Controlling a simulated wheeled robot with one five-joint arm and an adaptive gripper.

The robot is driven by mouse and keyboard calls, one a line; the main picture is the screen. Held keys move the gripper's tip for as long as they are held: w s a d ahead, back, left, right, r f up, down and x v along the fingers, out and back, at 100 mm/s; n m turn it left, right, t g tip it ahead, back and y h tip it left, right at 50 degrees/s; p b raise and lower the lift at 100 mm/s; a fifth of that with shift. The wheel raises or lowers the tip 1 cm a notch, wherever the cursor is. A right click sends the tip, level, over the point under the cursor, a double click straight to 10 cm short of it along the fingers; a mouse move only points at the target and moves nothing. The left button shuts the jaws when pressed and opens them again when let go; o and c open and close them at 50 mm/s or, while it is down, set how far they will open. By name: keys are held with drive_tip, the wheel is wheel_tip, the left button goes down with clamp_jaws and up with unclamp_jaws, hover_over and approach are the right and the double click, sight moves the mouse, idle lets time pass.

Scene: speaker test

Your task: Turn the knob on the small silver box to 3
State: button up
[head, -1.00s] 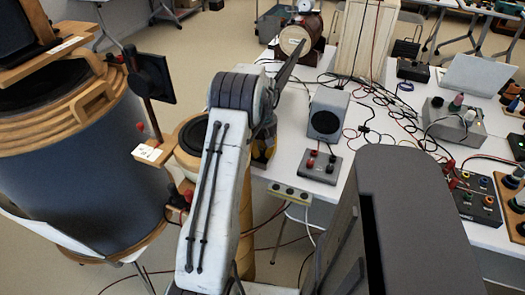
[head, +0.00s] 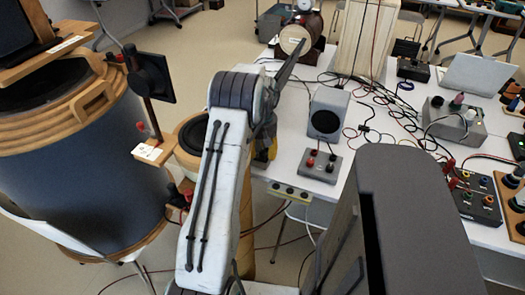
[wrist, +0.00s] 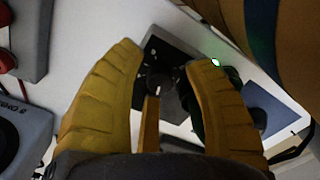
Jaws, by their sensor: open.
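My gripper (wrist: 166,62) is open in the wrist view, with its two yellow fingers spread to either side of a black knob (wrist: 158,84). The knob has a white pointer mark and sits on a dark panel (wrist: 165,50) with small white marks around it. The figures are too small to read. I see no clear contact between fingers and knob. The sides of the box under this panel are mostly hidden. In the head view my gripper (head: 264,150) shows only partly as yellow behind my arm, and the knob is hidden there.
A grey speaker box (head: 326,116) and a terminal box (head: 318,165) with red and black posts stand right of my arm on the white table (head: 280,172). A large blue drum (head: 75,165) is at left. Cables lie across the table behind.

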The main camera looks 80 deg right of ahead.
sight(263, 150)
wheel_tip(263, 150, up, 12)
idle(0.6)
drive_tip(key=shift+s+a+f+b, duration=0.1)
drive_tip(key=shift+f+b, duration=0.2)
drive_tip(key=shift+f, duration=5.7)
drive_tip(key=shift+c, duration=0.3)
clamp_jaws()
